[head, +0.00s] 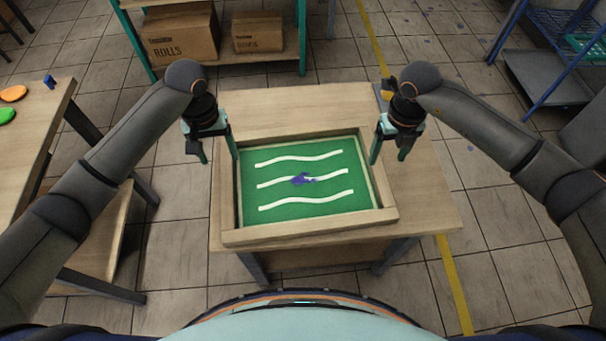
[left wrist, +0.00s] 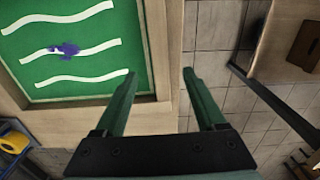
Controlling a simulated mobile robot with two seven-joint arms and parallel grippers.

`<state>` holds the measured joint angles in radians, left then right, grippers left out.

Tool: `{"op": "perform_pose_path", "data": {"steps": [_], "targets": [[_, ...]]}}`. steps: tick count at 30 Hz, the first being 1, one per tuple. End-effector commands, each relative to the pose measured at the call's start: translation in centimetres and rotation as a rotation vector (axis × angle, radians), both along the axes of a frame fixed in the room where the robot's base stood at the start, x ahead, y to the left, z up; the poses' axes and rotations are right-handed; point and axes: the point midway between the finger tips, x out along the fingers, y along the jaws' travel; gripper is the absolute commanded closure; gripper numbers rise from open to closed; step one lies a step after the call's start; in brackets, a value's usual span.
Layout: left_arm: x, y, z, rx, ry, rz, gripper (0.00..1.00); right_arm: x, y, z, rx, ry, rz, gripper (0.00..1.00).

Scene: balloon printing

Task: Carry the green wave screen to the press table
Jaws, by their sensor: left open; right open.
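The green wave screen (head: 300,217) has a wooden frame, green mesh, three white wavy lines and a purple smear near the middle. It lies flat on a wooden table (head: 425,190). My left gripper (head: 219,157) is open above the screen's left frame side, near its far corner. My right gripper (head: 388,158) is open above the right frame side, near its far corner. I cannot tell which table is the press table.
Another wooden table (head: 35,130) at left holds orange and green discs. A green-legged shelf (head: 235,60) behind holds cardboard boxes. A blue rack (head: 545,75) stands at the right. Tiled floor with a yellow line (head: 455,285) is open around the table.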

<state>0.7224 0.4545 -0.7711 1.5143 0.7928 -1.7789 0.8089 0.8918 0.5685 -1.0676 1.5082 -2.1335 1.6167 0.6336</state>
Motion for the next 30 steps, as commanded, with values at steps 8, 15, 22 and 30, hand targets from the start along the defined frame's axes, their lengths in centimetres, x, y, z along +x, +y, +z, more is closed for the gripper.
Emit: {"op": "perform_pose_path", "data": {"steps": [8, 15, 22, 30], "targets": [[-0.1, 0.0, -5.4, 0.001, 0.004, 0.000, 0.28, -0.1, 0.0, -5.4, 0.000, 0.003, 0.001, 0.28], [0.0, -0.1, -7.9, -0.001, 0.001, 0.000, 0.28, 0.0, 0.0, -7.9, -0.001, 0.000, 0.001, 0.28], [0.0, -0.1, -8.4, -0.001, 0.000, -0.001, 0.28, 0.0, 0.0, -8.4, 0.000, 0.000, 0.002, 0.28], [0.0, -0.1, -8.4, -0.001, 0.000, -0.001, 0.40, 0.0, 0.0, -8.3, 0.000, 0.000, 0.001, 0.40]]}}
